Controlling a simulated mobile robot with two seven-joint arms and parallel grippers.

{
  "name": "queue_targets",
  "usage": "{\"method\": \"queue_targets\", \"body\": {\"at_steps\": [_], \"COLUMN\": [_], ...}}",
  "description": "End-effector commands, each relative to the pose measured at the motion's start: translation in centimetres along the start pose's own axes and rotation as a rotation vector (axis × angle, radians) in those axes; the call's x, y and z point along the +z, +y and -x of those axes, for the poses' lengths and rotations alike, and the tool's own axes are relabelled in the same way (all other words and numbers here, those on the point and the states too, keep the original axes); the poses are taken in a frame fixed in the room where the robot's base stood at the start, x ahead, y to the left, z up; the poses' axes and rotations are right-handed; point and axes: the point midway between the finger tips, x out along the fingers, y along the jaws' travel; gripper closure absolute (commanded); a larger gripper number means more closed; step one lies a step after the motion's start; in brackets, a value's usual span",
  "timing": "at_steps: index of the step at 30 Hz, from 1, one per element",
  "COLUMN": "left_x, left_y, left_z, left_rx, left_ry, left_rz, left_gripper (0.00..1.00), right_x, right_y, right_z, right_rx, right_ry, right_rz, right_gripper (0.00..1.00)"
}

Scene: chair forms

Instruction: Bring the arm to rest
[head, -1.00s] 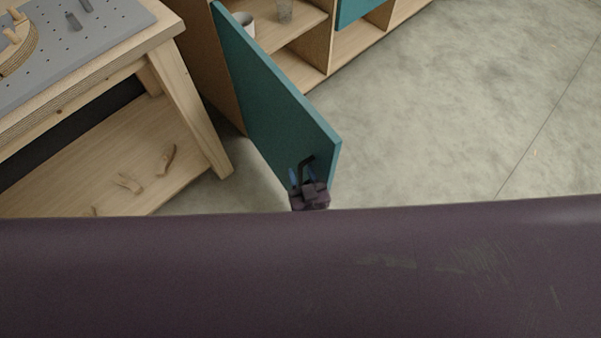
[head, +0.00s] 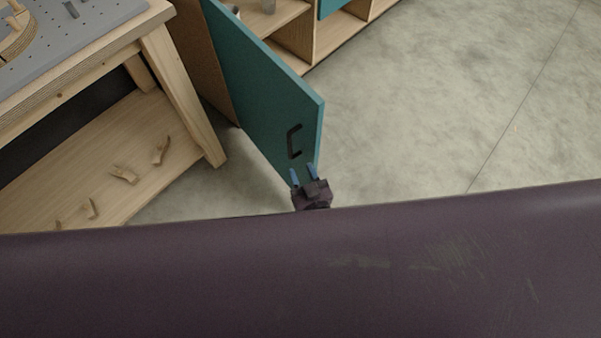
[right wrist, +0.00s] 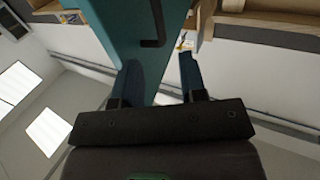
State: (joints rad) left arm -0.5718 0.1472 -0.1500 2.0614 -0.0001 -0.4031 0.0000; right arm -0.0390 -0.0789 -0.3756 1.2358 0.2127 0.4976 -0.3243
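My right gripper (head: 304,176) is in the head view, just below the black handle (head: 294,141) of an open teal cabinet door (head: 262,95). Its two blue fingers are apart with nothing between them, and the handle stands clear of them. In the right wrist view the fingers (right wrist: 160,82) are spread, with the teal door (right wrist: 135,25) and its dark handle (right wrist: 158,28) beyond the tips. My left gripper does not show in either view.
A wooden workbench (head: 182,80) with a grey pegboard top (head: 95,35) stands at left. Its lower shelf (head: 60,180) holds several small wooden pieces. The cabinet's open shelves (head: 335,35) are behind the door. Concrete floor (head: 440,110) is clear at right.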

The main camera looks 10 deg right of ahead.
Motion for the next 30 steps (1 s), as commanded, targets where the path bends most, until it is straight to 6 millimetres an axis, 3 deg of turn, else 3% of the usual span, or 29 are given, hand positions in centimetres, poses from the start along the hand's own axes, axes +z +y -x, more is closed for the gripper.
{"method": "queue_targets", "body": {"at_steps": [19, 24, 27, 30], "left_x": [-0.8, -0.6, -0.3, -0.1], "left_y": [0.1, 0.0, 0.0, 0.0], "left_z": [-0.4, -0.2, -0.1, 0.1], "left_rx": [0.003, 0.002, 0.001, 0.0], "left_ry": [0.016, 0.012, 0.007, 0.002], "left_rz": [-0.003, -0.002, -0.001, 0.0], "left_gripper": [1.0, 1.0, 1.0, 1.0], "right_x": [0.1, 0.8, -0.3, -1.9], "right_y": [0.0, -0.5, -0.3, 1.4], "right_z": [0.0, -0.3, -1.3, -1.8], "right_rx": [-0.001, -0.033, -0.055, -0.057], "right_ry": [-0.002, -0.083, -0.128, -0.182], "right_rz": [-0.009, -0.053, -0.079, -0.092], "right_gripper": [0.61, 0.61, 0.61, 0.61]}}
